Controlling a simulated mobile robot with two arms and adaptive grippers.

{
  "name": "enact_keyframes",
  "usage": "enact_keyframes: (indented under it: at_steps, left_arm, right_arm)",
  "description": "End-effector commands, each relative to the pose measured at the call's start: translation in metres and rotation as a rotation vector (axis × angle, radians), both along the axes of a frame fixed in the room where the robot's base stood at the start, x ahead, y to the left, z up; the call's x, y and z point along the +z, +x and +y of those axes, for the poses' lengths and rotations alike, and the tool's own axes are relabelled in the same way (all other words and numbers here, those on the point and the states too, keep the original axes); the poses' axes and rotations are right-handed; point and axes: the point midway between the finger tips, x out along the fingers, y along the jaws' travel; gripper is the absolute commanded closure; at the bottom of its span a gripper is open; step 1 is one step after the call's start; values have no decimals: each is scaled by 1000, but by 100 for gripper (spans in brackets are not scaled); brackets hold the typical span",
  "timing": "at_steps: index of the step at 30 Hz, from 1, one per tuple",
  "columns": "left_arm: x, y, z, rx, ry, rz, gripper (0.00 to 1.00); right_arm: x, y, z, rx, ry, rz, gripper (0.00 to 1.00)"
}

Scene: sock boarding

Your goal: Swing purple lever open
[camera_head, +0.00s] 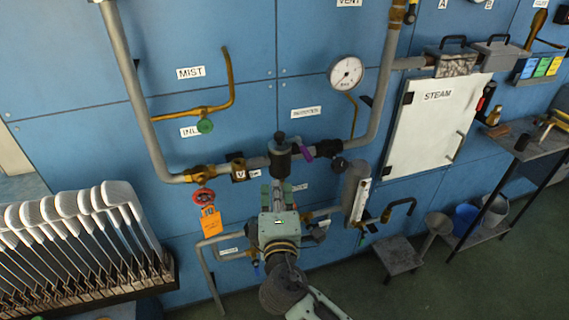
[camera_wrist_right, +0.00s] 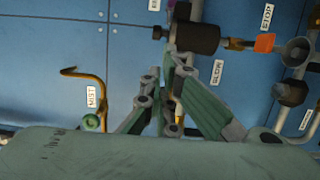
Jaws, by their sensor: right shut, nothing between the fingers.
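The purple lever (camera_head: 305,151) is a short handle at the right of a black valve body (camera_head: 280,158) on the horizontal grey pipe. It slants down and to the right in the head view. My right gripper (camera_head: 278,188) is just below the valve body, its fingers pointing up toward the pipe. Its fingers are shut and empty; they also show in the right wrist view (camera_wrist_right: 180,60). My left gripper is not in view.
A red handwheel (camera_head: 203,196) with an orange tag (camera_head: 208,221) is left of my right gripper. A grey vertical cylinder (camera_head: 356,190) stands to its right. A pressure gauge (camera_head: 346,73) and a white STEAM door (camera_head: 434,125) are farther right. A sock-form rack (camera_head: 80,245) is at left.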

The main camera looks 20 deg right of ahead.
Motion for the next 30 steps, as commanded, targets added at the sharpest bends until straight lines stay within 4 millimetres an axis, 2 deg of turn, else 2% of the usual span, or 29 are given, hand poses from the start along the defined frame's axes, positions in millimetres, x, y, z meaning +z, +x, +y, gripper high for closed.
enact_keyframes:
  at_steps: [8,11,14,26,30]
  left_arm:
    - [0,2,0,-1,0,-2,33]
    - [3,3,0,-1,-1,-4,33]
    - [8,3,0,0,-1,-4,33]
    - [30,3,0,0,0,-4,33]
    - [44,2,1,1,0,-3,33]
  right_arm:
    - [-1,1,0,0,0,1,100]
    - [0,7,-1,0,-1,1,100]
    - [2,20,-4,1,-2,0,100]
    - [3,100,-22,-1,-1,1,100]
    - [2,99,-44,-1,-2,4,100]
